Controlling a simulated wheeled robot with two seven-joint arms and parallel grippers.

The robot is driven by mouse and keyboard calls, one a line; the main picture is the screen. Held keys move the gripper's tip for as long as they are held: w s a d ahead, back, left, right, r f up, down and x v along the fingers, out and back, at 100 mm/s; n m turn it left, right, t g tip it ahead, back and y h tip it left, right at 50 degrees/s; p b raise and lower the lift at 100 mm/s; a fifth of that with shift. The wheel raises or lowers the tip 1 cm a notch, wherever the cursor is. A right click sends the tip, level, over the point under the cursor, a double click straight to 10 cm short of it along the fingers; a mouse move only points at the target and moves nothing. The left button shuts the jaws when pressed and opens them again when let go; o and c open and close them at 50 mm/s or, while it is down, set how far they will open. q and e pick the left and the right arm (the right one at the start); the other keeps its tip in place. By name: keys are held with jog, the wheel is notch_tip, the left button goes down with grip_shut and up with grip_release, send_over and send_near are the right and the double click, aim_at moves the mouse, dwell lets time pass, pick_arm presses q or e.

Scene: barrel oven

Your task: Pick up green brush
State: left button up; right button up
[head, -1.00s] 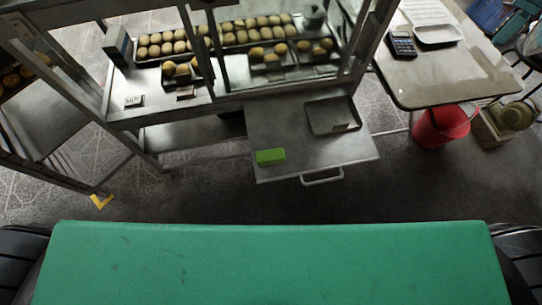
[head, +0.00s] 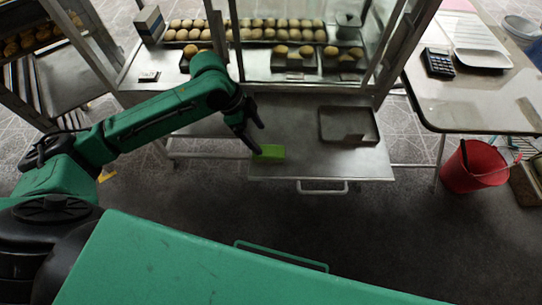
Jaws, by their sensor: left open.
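My left arm reaches in from the left, and my left gripper (head: 254,140) points down just beside and above the brush's left end. The left gripper is open, with its dark fingers close to the brush; I cannot tell whether they touch it. The brush's left end may be partly hidden by a finger. My right gripper is not in view.
A metal tray (head: 323,126) lies on the shelf to the right of the brush. Above stands a glass cabinet with rows of buns (head: 265,35). A white table (head: 480,112) with a calculator (head: 438,62) and a red bucket (head: 470,172) are at right.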

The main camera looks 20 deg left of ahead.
aim_at(267, 150)
pick_arm(q)
jog(key=b+x, duration=0.1)
jog(key=x, duration=0.8)
jog(key=shift+s+a+f, duration=0.1)
jog(key=shift+a+f, duration=0.05)
jog(key=shift+f, duration=0.15)
jog(key=shift+c, duration=0.3)
grip_shut()
jog(key=shift+r, duration=0.15)
notch_tip(267, 150, up, 20)
jog(key=p, duration=0.3)
